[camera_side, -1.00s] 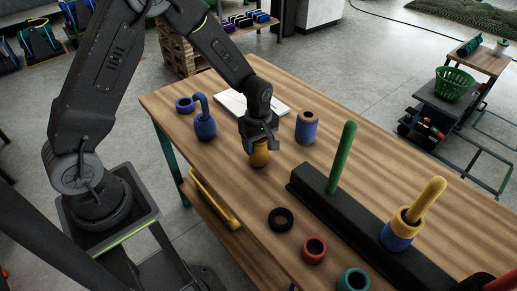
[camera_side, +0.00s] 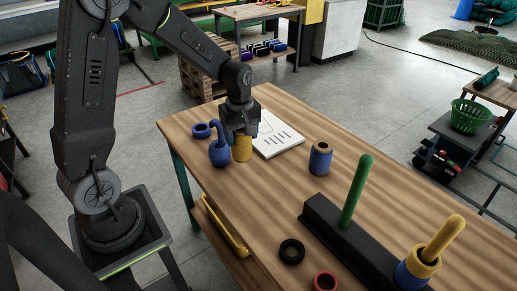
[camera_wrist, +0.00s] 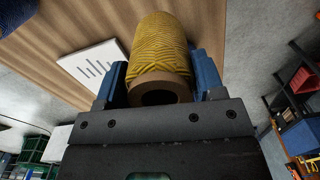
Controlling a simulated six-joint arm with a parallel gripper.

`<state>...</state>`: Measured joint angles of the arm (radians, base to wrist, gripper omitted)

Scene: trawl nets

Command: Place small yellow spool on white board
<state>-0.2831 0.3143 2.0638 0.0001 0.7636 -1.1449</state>
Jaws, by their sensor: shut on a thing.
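The small yellow spool (camera_side: 242,149) is held in my gripper (camera_side: 239,132), beside the near left edge of the white board. In the wrist view the yellow spool (camera_wrist: 160,50) sits between the two blue fingers of my gripper (camera_wrist: 163,80), its hollow end facing the camera. The white board (camera_side: 277,138) lies flat on the wooden table, with dark lines on it; it also shows in the wrist view (camera_wrist: 92,66), left of the spool. I cannot tell whether the spool's lower end touches the table or the board.
A blue spool (camera_side: 320,160) stands to the right. A black rack (camera_side: 345,240) has a green peg (camera_side: 357,190) and a yellow peg (camera_side: 443,240). A black ring (camera_side: 291,251) lies in front.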

